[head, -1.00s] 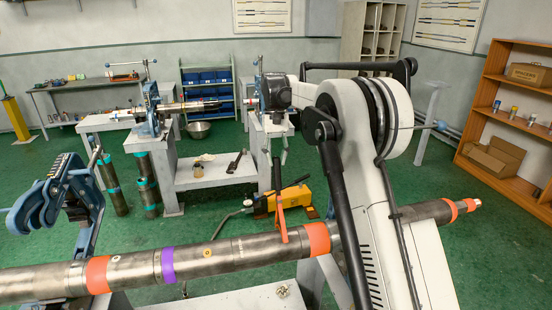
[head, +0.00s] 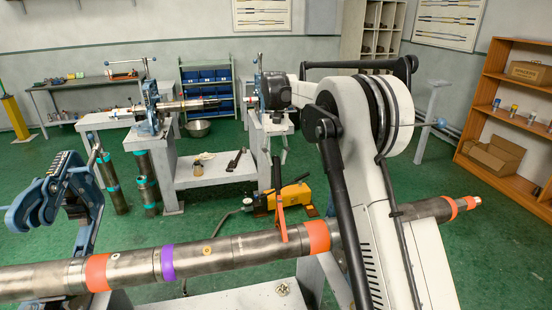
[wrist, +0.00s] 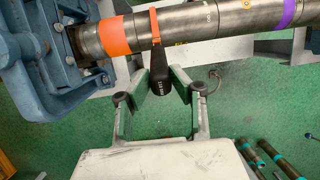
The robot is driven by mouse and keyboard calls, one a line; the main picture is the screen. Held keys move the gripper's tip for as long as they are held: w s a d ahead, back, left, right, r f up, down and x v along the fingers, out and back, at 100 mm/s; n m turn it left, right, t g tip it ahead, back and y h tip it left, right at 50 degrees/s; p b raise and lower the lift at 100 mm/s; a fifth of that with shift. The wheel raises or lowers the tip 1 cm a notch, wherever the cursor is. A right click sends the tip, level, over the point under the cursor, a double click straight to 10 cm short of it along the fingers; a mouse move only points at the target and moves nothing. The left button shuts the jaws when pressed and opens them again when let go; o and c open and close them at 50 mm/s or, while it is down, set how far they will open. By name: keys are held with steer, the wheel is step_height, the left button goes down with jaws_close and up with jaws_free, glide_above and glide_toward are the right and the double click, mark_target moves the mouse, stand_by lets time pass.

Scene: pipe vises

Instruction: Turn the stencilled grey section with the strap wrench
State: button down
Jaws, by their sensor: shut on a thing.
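The grey metal pipe crosses the head view's foreground, and its grey section (head: 240,248) lies between a purple band and an orange band.
A blue vise (wrist: 45,70) stands close beside the pipe and orange band. Another blue vise (head: 65,205) is at the left. A yellow tool (head: 290,197) lies on the floor behind the pipe.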

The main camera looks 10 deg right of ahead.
steer(key=shift+s+f+b, duration=0.2)
steer(key=shift+f+b, duration=0.25)
steer(key=shift+f, duration=0.1)
stand_by(1.3)
steer(key=shift+s, duration=0.1)
steer(key=shift+s+r+t+b, duration=0.25)
steer(key=shift+s+t+b, duration=0.2)
steer(key=shift+s, duration=0.7)
steer(key=shift+s+r+t+b, duration=0.3)
steer(key=shift+s+t, duration=0.25)
steer(key=shift+s, duration=0.6)
steer(key=shift+s, duration=0.1)
steer(key=shift+t, duration=0.9)
steer(key=shift+s+b, duration=0.55)
steer(key=shift+s, duration=1.8)
steer(key=shift+r, duration=0.1)
steer(key=shift+s+f+t+b, duration=0.2)
steer(key=shift+s+t, duration=0.3)
steer(key=shift+s, duration=0.7)
steer(key=shift+s+f+t+b, duration=0.15)
steer(key=shift+s+t, duration=0.35)
steer(key=shift+s, duration=0.7)
